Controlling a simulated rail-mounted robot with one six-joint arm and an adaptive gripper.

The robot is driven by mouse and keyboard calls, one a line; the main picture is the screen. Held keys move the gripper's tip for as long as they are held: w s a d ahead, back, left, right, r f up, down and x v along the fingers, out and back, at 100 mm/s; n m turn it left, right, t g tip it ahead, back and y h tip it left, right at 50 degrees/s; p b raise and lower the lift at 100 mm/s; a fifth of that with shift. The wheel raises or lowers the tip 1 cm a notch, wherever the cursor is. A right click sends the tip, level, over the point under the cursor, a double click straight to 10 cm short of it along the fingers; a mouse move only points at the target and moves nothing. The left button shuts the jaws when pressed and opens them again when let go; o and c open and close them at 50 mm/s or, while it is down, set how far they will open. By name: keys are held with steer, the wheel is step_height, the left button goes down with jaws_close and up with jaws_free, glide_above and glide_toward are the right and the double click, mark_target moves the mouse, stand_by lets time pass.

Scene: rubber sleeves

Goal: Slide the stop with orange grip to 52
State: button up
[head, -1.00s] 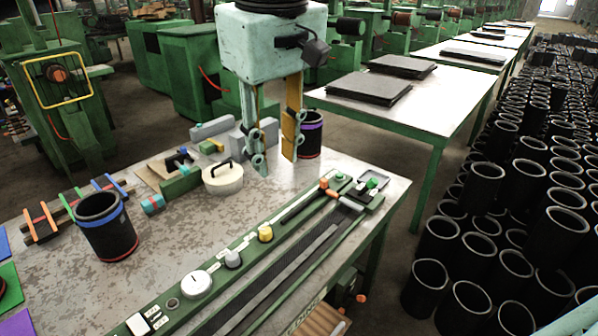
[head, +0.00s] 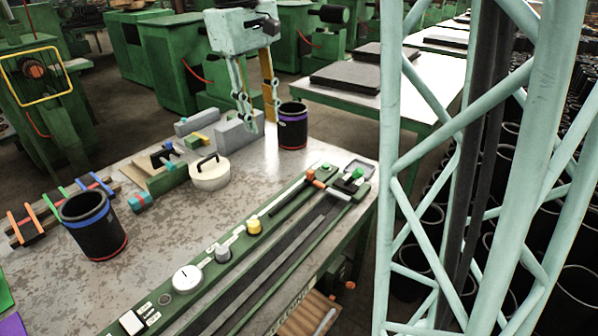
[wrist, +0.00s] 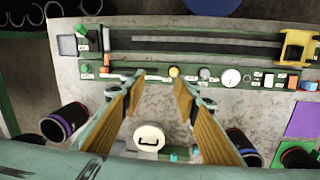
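A small orange grip (head: 312,175) sits at the far right end of the pale scale strip on the green machine bench rail (head: 190,295), beside a green knob. A second orange-red piece lies just next to it, and I cannot tell for sure which one belongs to the stop. The orange grip also shows in the wrist view (wrist: 104,70), left of the fingers. The scale numbers are too small to read.
A black sleeve with a purple band (head: 292,127) stands near my gripper. A white lidded pot (head: 210,174) and grey blocks (head: 236,135) stand behind the rail. A blue-banded sleeve (head: 92,225) is at the left. Yellow (head: 254,225), grey and white knobs line the rail.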

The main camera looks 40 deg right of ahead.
steer(key=w+d+f+g+p, duration=0.2)
steer(key=w+d+f, duration=0.6)
steer(key=w+d, duration=0.35)
steer(key=n+g+p, duration=0.1)
steer(key=g, duration=0.1)
glide_toward(311, 171)
steer(key=v, duration=0.4)
steer(key=shift+w+d+f, duration=0.1)
steer(key=shift+d+f, duration=0.05)
steer(key=shift+f, duration=0.1)
steer(key=shift+a+b+x, duration=0.1)
steer(key=shift+b+x, duration=0.6)
steer(key=shift+x, duration=2.7)
steer(key=shift+a+b+x, duration=0.15)
steer(key=shift+b+x, duration=0.5)
steer(key=shift+x, duration=2.75)
jaws_close()
